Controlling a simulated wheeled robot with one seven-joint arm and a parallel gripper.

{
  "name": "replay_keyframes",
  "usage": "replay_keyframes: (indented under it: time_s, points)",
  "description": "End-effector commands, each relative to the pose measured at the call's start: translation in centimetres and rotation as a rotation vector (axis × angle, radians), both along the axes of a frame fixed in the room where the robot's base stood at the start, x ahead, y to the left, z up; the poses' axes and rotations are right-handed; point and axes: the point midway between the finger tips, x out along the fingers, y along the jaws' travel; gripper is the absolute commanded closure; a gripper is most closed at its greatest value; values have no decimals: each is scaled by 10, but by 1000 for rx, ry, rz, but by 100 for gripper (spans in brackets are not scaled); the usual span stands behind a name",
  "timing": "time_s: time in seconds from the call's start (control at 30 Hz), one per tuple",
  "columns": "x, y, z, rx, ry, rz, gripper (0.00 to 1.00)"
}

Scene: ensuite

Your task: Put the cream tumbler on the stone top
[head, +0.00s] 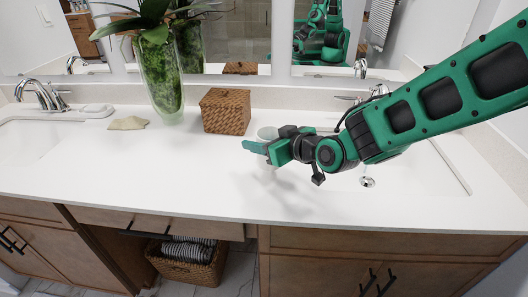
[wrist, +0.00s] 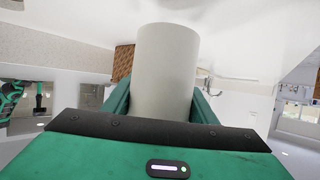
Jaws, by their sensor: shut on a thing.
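The cream tumbler (wrist: 168,70) is a plain, pale cylinder between my gripper's two green fingers in the wrist view. In the head view only its upper part (head: 267,133) shows behind my gripper (head: 262,149), which is shut on it. The white stone top (head: 190,175) spreads below and around them. The tumbler is in front of and to the right of the woven box. Its base is hidden behind my gripper, so I cannot tell whether it touches the stone top.
A brown woven box (head: 226,111) stands close by, with a tall green glass vase (head: 160,75) to its left. A beige folded cloth (head: 128,123) lies further left. Sinks are at both ends. The front middle of the top is clear.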

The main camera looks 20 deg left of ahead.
Motion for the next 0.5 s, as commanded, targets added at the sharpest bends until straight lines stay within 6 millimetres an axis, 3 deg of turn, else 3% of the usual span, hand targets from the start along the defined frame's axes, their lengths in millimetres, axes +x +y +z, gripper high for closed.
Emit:
replay_keyframes:
  time_s: [0.37,0.5]
  points:
    - [0,0,-37,-1,2,1,75]
    - [1,0,-40,2,-1,0,75]
